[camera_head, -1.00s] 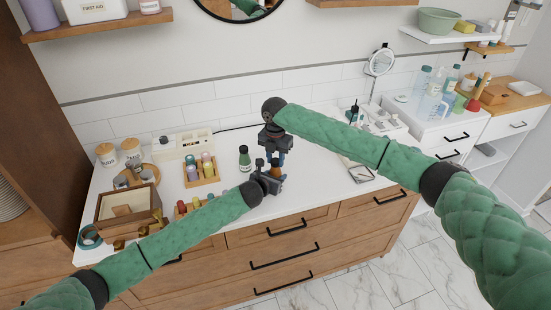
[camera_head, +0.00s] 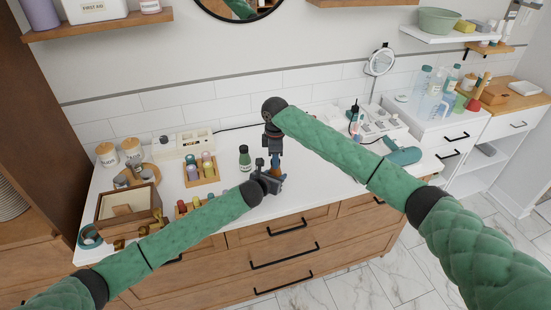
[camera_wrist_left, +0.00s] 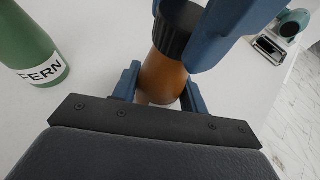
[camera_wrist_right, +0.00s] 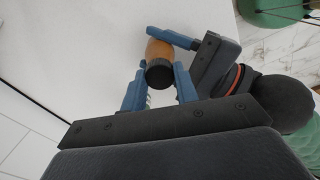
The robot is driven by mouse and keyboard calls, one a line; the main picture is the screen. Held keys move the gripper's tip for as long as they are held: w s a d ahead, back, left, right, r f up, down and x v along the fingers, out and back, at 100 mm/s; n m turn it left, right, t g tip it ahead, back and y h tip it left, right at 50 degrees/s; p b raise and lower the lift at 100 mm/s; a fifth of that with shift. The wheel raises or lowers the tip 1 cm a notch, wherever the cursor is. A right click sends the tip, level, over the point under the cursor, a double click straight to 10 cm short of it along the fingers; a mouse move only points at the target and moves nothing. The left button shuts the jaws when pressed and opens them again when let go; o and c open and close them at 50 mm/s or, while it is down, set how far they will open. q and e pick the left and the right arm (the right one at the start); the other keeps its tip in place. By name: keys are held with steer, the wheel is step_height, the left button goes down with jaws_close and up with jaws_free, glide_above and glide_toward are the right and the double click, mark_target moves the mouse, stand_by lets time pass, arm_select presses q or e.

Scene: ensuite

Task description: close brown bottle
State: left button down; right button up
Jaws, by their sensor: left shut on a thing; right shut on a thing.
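The brown bottle (camera_wrist_left: 162,78) stands on the white counter at the front. In the left wrist view its body is between the blue fingers of my left gripper (camera_head: 275,178), which is shut on it. A black ribbed cap (camera_wrist_left: 178,28) sits over the bottle's top; how tight it is cannot be seen. My right gripper (camera_head: 275,150) reaches down from above and is shut on the cap. The right wrist view shows the cap (camera_wrist_right: 160,74) between the right fingers, with the brown body (camera_wrist_right: 158,50) beyond. In the head view the grippers mostly hide the bottle.
A green bottle labelled FERN (camera_head: 244,158) stands just behind and left of the grippers. A wooden tray of small bottles (camera_head: 201,170) and a wooden box (camera_head: 128,208) are farther left. A green hair dryer (camera_head: 403,155) lies on the right. The counter between is largely clear.

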steer(key=m, duration=0.5)
steer(key=shift+a, duration=0.1)
steer(key=m, duration=0.4)
steer(key=shift+f+m, duration=0.1)
steer(key=shift+m, duration=0.3)
steer(key=m, duration=0.4)
steer(key=shift+m, duration=0.4)
steer(key=m, duration=0.4)
steer(key=o, duration=1.1)
steer(key=shift+w, duration=0.1)
steer(key=shift+r, duration=2.3)
steer(key=shift+c, duration=0.4)
